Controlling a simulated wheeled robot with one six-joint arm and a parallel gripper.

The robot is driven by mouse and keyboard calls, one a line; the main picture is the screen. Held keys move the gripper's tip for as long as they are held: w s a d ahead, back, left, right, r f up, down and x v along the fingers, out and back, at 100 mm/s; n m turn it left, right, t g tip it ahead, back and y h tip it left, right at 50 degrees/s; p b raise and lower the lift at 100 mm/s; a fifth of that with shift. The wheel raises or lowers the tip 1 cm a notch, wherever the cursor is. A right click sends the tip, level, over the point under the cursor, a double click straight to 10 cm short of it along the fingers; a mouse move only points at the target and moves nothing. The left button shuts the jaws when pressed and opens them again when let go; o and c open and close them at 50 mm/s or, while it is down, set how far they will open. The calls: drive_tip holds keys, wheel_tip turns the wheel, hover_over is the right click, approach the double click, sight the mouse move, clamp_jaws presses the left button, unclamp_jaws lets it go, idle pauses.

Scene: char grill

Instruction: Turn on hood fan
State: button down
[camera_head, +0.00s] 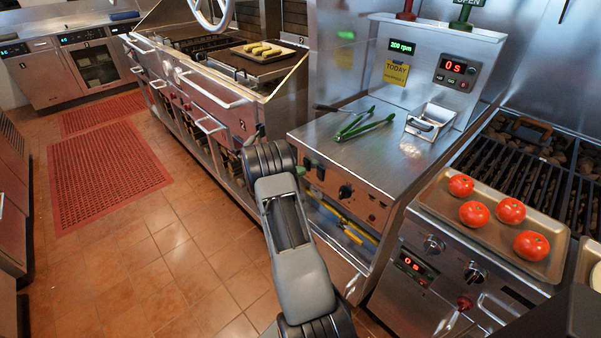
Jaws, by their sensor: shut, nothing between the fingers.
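No hood or hood fan can be made out in the head view. A steel upright panel (425,75) at the upper right carries a green "200 rpm" display (402,46) and a red "0 s" timer (457,68). I cannot tell whether either belongs to the fan. A red piece (407,10) and a green piece marked "OPEN" (467,10) stand on the panel's top edge, cut off by the frame. My arm rises from the bottom centre, in front of the counter. My gripper is not visible beyond the dark joint at the arm's upper end.
Green-handled tongs (365,123) lie on the steel counter (335,150), left of a small steel basin (432,122). Several tomatoes fill a tray (432,203) before the char grill (530,165). A griddle (222,68) stands upper left. Tiled floor (190,255) is open at left, with red mats (105,175).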

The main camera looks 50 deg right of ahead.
drive_tip(key=w+a+f+b, duration=0.1)
drive_tip(key=a+b, duration=0.1)
drive_tip(key=a, duration=1.1)
drive_tip(key=shift+a+f, duration=0.2)
drive_tip(key=shift+f, duration=0.2)
drive_tip(key=s+a+f+n+g+y, duration=0.2)
drive_tip(key=s+a+f+g+y, duration=0.15)
drive_tip(key=s, duration=0.25)
drive_tip(key=s+a+r+y+p, duration=0.2)
drive_tip(key=s+a+r+y, duration=0.2)
drive_tip(key=y, duration=0.1)
drive_tip(key=s+a+r+t+y+p, duration=0.2)
drive_tip(key=a+r+y+p, duration=0.1)
drive_tip(key=a+r, duration=0.3)
drive_tip(key=s+a+r+t+y+p, duration=0.3)
drive_tip(key=a+r, duration=0.3)
drive_tip(key=r, duration=0.5)
drive_tip(key=s+a+r+m+t+y+p, duration=0.1)
drive_tip(key=s+a+r+t+y+p, duration=0.1)
drive_tip(key=a+r, duration=0.5)
wheel_tip(320, 180, up, 2)
drive_tip(key=shift+s+r+t+y+p, duration=0.1)
drive_tip(key=shift+s+t+y+p, duration=0.3)
drive_tip(key=shift+t+p, duration=0.4)
